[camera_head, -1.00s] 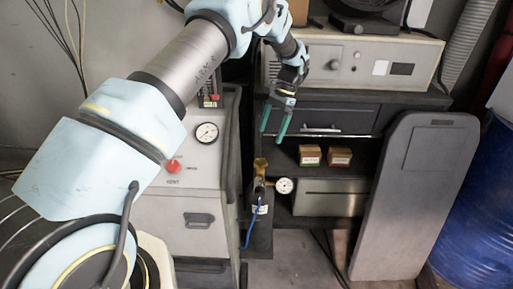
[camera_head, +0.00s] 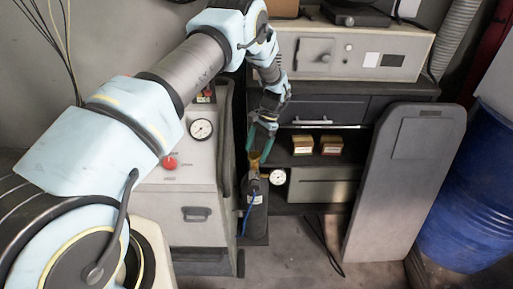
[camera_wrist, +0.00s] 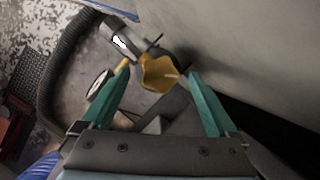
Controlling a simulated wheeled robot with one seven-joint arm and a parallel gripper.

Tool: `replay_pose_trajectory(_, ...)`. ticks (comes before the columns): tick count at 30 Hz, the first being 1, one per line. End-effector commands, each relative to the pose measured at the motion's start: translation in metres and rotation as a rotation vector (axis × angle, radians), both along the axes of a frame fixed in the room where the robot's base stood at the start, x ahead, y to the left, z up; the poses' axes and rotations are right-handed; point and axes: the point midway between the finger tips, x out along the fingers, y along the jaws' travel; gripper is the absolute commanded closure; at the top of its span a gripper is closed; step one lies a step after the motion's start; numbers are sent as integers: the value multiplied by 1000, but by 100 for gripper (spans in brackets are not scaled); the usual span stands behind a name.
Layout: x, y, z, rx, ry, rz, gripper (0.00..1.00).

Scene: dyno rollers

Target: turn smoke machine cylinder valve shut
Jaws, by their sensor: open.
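The smoke machine cylinder (camera_head: 256,212) is a dark grey bottle standing between the grey machine and the shelf unit. Its brass-yellow valve (camera_wrist: 158,74) sits on top, and a small round gauge (camera_head: 278,177) sticks out to its right in the head view. My gripper (camera_head: 262,145) has green fingers and is open, pointing down just above the valve. In the wrist view, the valve lies beyond the fingertips (camera_wrist: 158,72) and between them. I cannot tell whether either finger touches it. The gripper partly hides the valve in the head view.
The grey machine (camera_head: 195,185) with a dial and red knob stands close left of the cylinder. The dark shelf unit (camera_head: 345,108) is behind, holding two small boxes (camera_head: 316,145). A grey panel (camera_head: 405,190) and a blue drum (camera_head: 470,185) stand at right.

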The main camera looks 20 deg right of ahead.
Motion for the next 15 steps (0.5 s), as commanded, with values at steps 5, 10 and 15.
replay_pose_trajectory(5, 0, 0, -1, 0, 0, 0, 6)
replay_pose_trajectory(10, 0, 0, 0, 0, 0, 0, 19)
replay_pose_trajectory(15, 0, 0, 0, 0, 0, 0, 38)
